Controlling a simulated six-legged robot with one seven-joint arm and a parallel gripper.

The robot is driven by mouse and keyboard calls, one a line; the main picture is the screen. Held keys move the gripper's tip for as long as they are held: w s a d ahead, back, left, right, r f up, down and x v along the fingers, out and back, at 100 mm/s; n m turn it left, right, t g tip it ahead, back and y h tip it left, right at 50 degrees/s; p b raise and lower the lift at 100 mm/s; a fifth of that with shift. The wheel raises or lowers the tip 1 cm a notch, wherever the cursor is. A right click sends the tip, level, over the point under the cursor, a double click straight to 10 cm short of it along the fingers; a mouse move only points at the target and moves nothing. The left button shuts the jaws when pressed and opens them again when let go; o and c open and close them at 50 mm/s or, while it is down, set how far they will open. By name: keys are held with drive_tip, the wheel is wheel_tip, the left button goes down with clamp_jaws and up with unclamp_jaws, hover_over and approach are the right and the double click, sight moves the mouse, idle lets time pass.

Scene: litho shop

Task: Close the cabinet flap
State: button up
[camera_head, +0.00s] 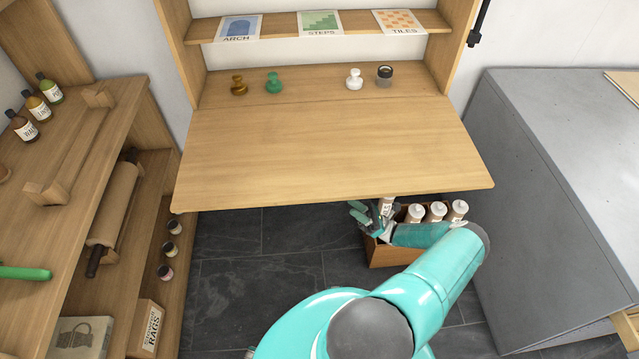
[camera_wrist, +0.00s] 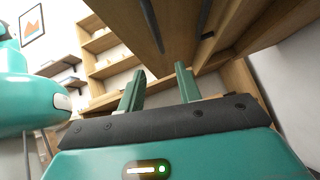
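The cabinet flap (camera_head: 330,150) is a wide wooden board, folded down flat and sticking out from the wall cabinet (camera_head: 455,50). My gripper (camera_head: 370,212) is low, just beyond the flap's front edge and right of its middle in the head view. In the wrist view the fingers of my gripper (camera_wrist: 160,85) stand apart with nothing between them. A wooden underside, apparently the flap's (camera_wrist: 175,35), is above the fingertips there. I cannot tell whether they touch it.
Two knobbed pieces, a white piece (camera_head: 354,79) and a dark-topped jar (camera_head: 384,76) stand inside the cabinet, behind the flap. A crate (camera_head: 385,255) of bottles sits below, beside my gripper. A shelf unit (camera_head: 135,100) is left, a grey cabinet (camera_head: 560,160) right.

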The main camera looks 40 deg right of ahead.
sight(325, 189)
drive_tip(key=x, duration=1.4)
drive_tip(key=shift+f, duration=0.1)
clamp_jaws()
